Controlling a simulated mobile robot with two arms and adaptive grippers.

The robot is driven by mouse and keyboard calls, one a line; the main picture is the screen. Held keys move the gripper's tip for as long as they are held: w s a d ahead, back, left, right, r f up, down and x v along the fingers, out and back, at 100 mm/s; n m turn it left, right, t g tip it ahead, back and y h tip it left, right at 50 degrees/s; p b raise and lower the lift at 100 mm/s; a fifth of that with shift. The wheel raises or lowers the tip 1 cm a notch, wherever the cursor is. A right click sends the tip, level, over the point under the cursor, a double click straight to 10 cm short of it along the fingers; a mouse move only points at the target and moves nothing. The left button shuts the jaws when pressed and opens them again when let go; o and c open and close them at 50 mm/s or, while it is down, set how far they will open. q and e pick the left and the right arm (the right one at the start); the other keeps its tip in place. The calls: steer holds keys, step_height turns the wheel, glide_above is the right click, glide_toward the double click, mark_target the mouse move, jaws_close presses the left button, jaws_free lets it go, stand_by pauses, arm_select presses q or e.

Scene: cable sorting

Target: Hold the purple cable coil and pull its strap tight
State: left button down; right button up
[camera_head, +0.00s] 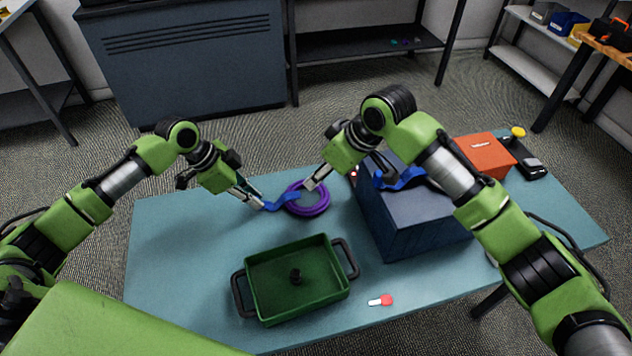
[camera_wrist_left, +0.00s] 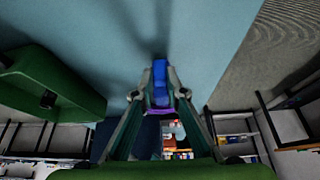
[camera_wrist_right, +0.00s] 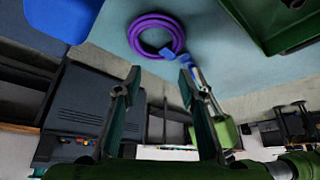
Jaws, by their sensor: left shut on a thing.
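The purple cable coil (camera_head: 322,206) lies on the table between my two grippers; it also shows in the right wrist view (camera_wrist_right: 134,35). A blue strap (camera_head: 271,206) runs from the coil's left side to my left gripper (camera_head: 252,201). In the left wrist view the strap (camera_wrist_left: 160,80) sits between the fingers, which are shut on it.
A green tray (camera_head: 258,305) with black handles stands in front of the coil. A dark blue box (camera_head: 425,228) stands to the right, with blue straps (camera_head: 402,178) on it. An orange box (camera_head: 484,155) is behind. A red-and-white item (camera_head: 386,299) lies near the front edge.

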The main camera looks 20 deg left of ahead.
mark_target(299, 206)
steer(key=shift+n+g+h, duration=0.5)
steer(key=shift+n+h, duration=0.1)
steer(key=s+x, duration=0.1)
steer(key=x, duration=0.3)
steer(key=s+x, duration=0.1)
steer(key=x, duration=0.3)
steer(key=s+x, duration=0.1)
steer(key=x, duration=0.3)
steer(key=shift+w+a+f, duration=0.1)
steer(key=shift+a+f, duration=0.2)
steer(key=shift+f, duration=0.05)
jaws_close()
